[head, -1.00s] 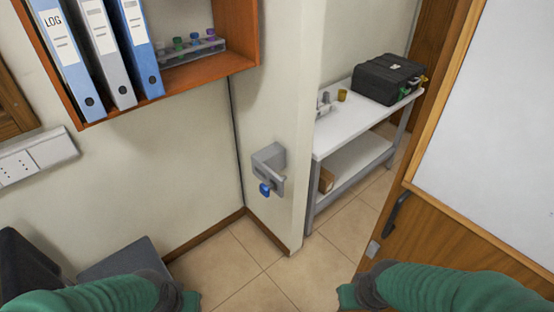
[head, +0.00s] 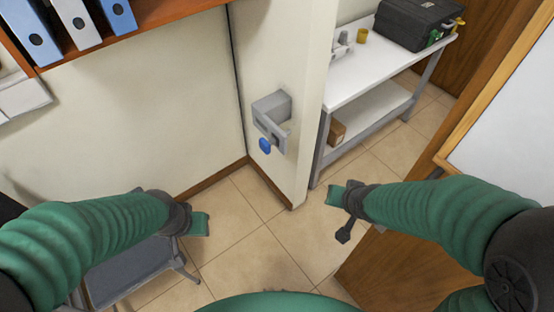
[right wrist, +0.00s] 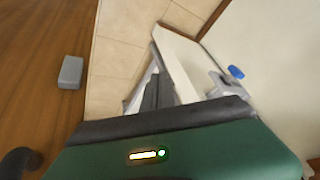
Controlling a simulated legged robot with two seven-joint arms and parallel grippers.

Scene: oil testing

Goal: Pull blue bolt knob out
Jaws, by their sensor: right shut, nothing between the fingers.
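The blue bolt knob (head: 265,146) sits under a grey bolt bracket (head: 271,120) on the pale door frame, in the middle of the head view. In the right wrist view the knob (right wrist: 236,72) shows to the right of the fingers. My right gripper (head: 344,236) is to the right of the knob and below it in the head view, apart from it. Its dark fingers (right wrist: 156,93) are shut and empty. My left gripper (head: 200,224) is to the left of the knob and lower; its fingers cannot be made out.
A wooden door (head: 390,262) with a whiteboard (head: 515,130) stands open at right. A white table (head: 365,85) with a black case (head: 418,22) is beyond the frame. A shelf with binders (head: 72,20) hangs at upper left.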

